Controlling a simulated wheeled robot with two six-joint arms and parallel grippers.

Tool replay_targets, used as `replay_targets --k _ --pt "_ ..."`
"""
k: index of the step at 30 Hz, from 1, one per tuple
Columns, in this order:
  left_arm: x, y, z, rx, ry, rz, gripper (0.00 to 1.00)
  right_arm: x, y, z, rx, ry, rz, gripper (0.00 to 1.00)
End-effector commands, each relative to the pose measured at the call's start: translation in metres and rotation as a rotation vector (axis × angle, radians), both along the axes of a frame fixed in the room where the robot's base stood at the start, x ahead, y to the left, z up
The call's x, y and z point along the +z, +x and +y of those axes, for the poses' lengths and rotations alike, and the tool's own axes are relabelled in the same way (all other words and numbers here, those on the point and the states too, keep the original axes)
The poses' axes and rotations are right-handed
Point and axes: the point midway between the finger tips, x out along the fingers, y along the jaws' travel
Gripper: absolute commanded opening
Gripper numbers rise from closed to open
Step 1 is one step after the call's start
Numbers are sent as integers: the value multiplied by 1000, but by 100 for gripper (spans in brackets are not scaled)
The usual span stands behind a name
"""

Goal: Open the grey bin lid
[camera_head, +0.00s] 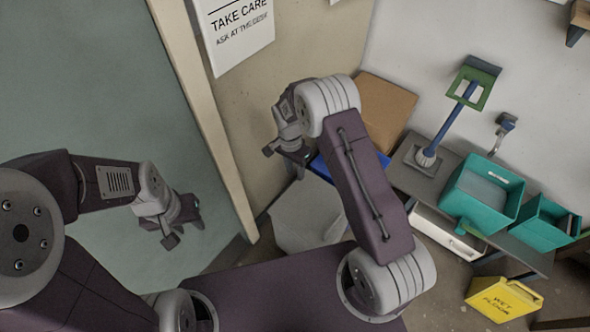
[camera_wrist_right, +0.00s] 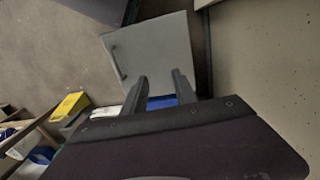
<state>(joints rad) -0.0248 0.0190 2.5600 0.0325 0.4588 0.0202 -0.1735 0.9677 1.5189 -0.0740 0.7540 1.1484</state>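The grey bin (camera_head: 300,222) stands on the floor in front of the beige wall, partly behind my right arm in the head view. In the right wrist view it shows as a pale grey square panel (camera_wrist_right: 152,45) with a thin dark handle near its left edge. I cannot tell how far its lid is raised. My right gripper (camera_head: 285,153) is above the bin in the head view; in the right wrist view its fingers (camera_wrist_right: 160,88) are apart, with blue showing between them. My left gripper (camera_head: 184,224) is open and empty, off to the left and away from the bin.
A blue object (camera_head: 320,166) shows behind my right gripper. A cardboard box (camera_head: 385,108), a blue-handled brush (camera_head: 447,125) and teal bins (camera_head: 483,193) are on the bench to the right. A yellow wet floor sign (camera_head: 503,298) is on the floor.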

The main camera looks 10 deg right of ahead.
Motion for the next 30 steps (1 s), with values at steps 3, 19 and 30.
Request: replay_targets --k 3,19,30 --pt "0 0 0 0 0 0 36 0 0 0 0 0 0 28" --pt "0 0 0 0 0 0 36 1 0 0 0 0 0 0" --pt "0 0 0 0 0 0 36 1 0 0 0 0 0 0"
